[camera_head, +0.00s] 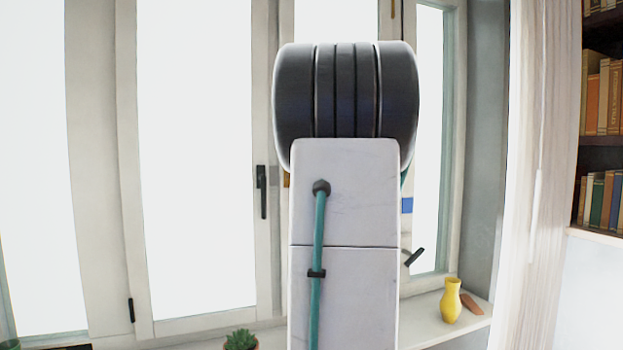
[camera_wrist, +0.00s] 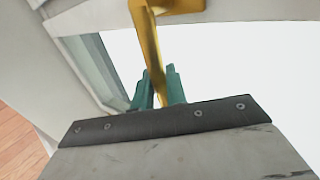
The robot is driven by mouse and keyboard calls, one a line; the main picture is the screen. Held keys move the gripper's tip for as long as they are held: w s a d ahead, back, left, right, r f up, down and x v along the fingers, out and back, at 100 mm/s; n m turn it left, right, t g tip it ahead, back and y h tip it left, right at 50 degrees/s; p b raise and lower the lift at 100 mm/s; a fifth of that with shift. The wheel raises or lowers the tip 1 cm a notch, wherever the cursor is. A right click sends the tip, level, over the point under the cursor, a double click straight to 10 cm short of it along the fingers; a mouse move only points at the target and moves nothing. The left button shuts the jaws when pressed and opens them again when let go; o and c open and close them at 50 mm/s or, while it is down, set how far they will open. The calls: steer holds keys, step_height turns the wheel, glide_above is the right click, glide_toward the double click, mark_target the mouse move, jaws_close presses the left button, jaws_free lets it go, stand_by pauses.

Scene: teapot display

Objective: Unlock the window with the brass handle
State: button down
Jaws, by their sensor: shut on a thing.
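The brass handle (camera_wrist: 150,45) shows in the wrist view, with its long lever running down between the teal fingers. My gripper (camera_wrist: 158,82) is shut on the lever's lower part, one finger on each side. The upper end of the handle meets a wider brass part at the top of the picture. The window pane (camera_wrist: 245,60) is bright white to the right of the handle. In the head view my own arm hides the gripper and most of the handle. The window's pale frame (camera_head: 264,90) shows beside the arm.
Another window sash has a black handle (camera_head: 262,190), left of my arm. A yellow vase (camera_head: 451,301) and a small brown object (camera_head: 471,304) stand on the sill at right. A green plant (camera_head: 241,340) is low in front. Bookshelves (camera_head: 603,140) are at far right.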

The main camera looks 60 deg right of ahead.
steer(key=shift+r, duration=0.1)
steer(key=c, duration=1.8)
jaws_free()
steer(key=shift+o, duration=0.2)
steer(key=v, duration=0.7)
steer(key=shift+s+a, duration=0.25)
steer(key=shift+s, duration=0.05)
steer(key=shift+r, duration=0.15)
